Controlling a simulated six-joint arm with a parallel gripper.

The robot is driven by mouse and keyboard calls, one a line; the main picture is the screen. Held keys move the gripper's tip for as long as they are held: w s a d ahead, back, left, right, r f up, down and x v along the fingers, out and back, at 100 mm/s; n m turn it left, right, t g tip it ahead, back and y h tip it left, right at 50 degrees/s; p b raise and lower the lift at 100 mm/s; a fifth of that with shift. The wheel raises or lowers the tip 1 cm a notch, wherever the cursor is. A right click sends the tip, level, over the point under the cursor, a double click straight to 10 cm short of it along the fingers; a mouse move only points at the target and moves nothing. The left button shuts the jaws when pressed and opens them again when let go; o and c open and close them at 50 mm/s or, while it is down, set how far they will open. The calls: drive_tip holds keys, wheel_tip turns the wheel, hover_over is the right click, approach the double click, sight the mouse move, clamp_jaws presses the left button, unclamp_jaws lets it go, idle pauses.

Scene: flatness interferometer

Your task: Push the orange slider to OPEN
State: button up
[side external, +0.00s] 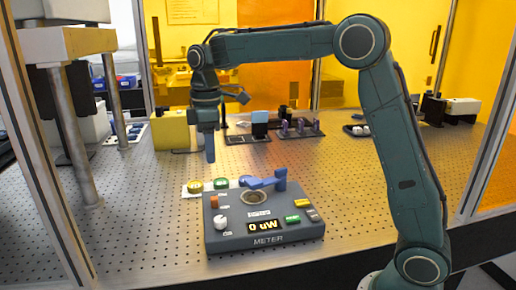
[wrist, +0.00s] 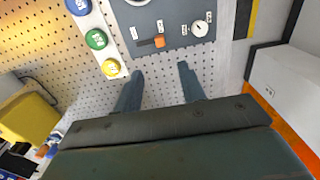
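The orange slider (wrist: 159,42) is a small block on the grey meter box (wrist: 176,12). In the wrist view it sits toward the right end of a short dark slot, with small labels too tiny to read. It also shows in the side view (side external: 214,201) at the left of the meter box (side external: 285,238). My gripper (wrist: 160,70) has its two blue-grey fingers apart with nothing between them. In the wrist view the slider lies just beyond the gap between the fingertips. In the side view my gripper (side external: 210,160) points down, above and behind the box, clear of the slider.
A white knob (wrist: 199,29) is right of the slider. Yellow (wrist: 111,68), green (wrist: 96,39) and blue (wrist: 78,6) buttons stand on a strip beside the box. Perforated table (side external: 160,235) is clear left of the box.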

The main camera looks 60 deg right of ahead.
sight(214, 198)
wheel_tip(214, 198, down, 14)
drive_tip(key=shift+r, duration=0.2)
idle(0.5)
clamp_jaws()
